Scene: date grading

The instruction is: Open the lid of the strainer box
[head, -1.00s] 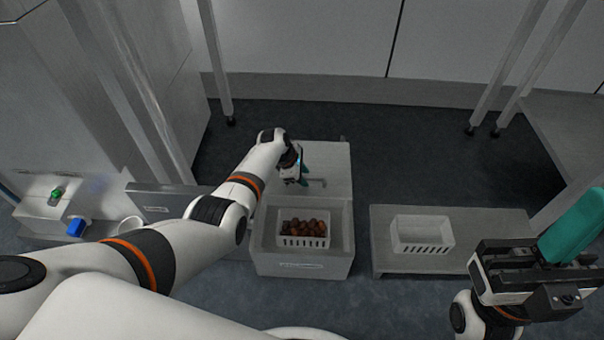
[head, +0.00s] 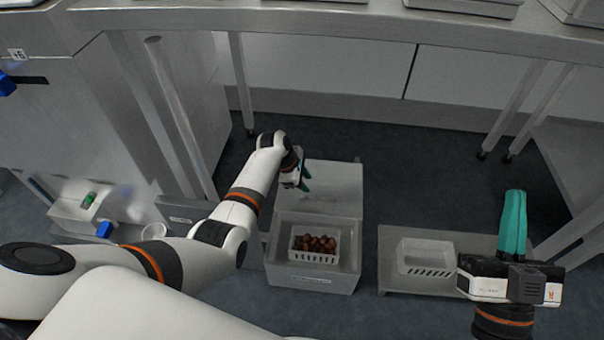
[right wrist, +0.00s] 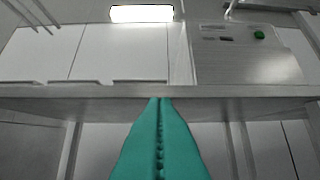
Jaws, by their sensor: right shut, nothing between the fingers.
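The strainer box (head: 312,279) is a grey box on the floor, in the middle of the head view. Its lid (head: 338,190) is swung back behind it, so the inside shows. In the box sits a white slotted basket (head: 313,258) holding several brown dates (head: 318,243). My left gripper (head: 306,184) is at the left side of the lid's inner face; I cannot tell if it touches it or how far its teal fingers are apart. My right gripper (head: 514,195) is shut and empty, fingers pointing up, away from the box; its closed fingers fill the lower right wrist view (right wrist: 160,105).
An empty white basket (head: 424,257) stands on a low grey platform (head: 392,283) right of the box. A steel table (head: 330,45) with legs stands behind. Dark floor is free between them.

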